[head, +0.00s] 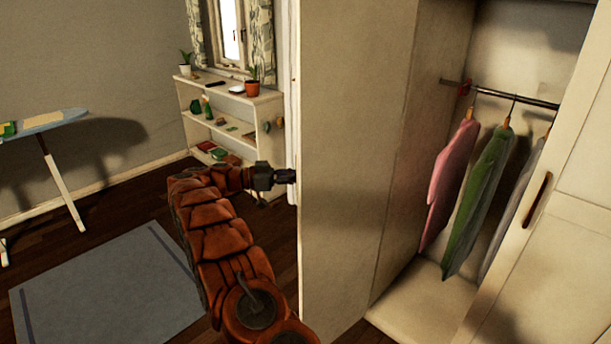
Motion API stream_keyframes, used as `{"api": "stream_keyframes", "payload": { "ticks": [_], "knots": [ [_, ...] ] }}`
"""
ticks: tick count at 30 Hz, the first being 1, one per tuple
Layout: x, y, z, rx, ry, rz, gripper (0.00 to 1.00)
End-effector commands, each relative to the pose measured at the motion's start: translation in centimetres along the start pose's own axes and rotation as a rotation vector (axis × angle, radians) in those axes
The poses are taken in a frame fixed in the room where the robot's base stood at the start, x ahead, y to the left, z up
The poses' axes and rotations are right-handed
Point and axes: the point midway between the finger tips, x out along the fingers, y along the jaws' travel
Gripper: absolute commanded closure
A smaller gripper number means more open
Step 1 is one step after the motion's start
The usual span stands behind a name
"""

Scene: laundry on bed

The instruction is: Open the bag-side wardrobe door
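The wardrobe's left door (345,150) stands swung wide open, its plain inner face towards me. The right door (575,225), with a dark handle (537,200), appears shut. No bag is in view, so I cannot tell from it which door is bag-side. My gripper (284,177) is at the left door's free edge, about mid-height. Its fingertips are partly hidden or too small to read, so I cannot tell whether they touch the door or are open. The left door's handle is not visible.
Pink, green and grey garments (490,185) hang from a rail (515,97) inside the wardrobe. A white shelf (220,128) with plants and small items stands beneath the window. An ironing board (45,122) is at left. A grey rug (110,290) lies on open floor.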

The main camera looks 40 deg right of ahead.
Motion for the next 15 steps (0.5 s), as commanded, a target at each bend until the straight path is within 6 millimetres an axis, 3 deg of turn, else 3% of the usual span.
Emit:
{"api": "stream_keyframes", "payload": {
  "ticks": [13, 14, 15],
  "knots": [
    [-0.74, 0.3, -0.02, 0.0, 0.0, -0.003, 1.0],
    [-0.76, 0.3, -0.02, 0.0, 0.0, -0.003, 0.88],
    [-0.78, 0.3, -0.02, 0.0, 0.0, -0.003, 0.84]
  ]
}}
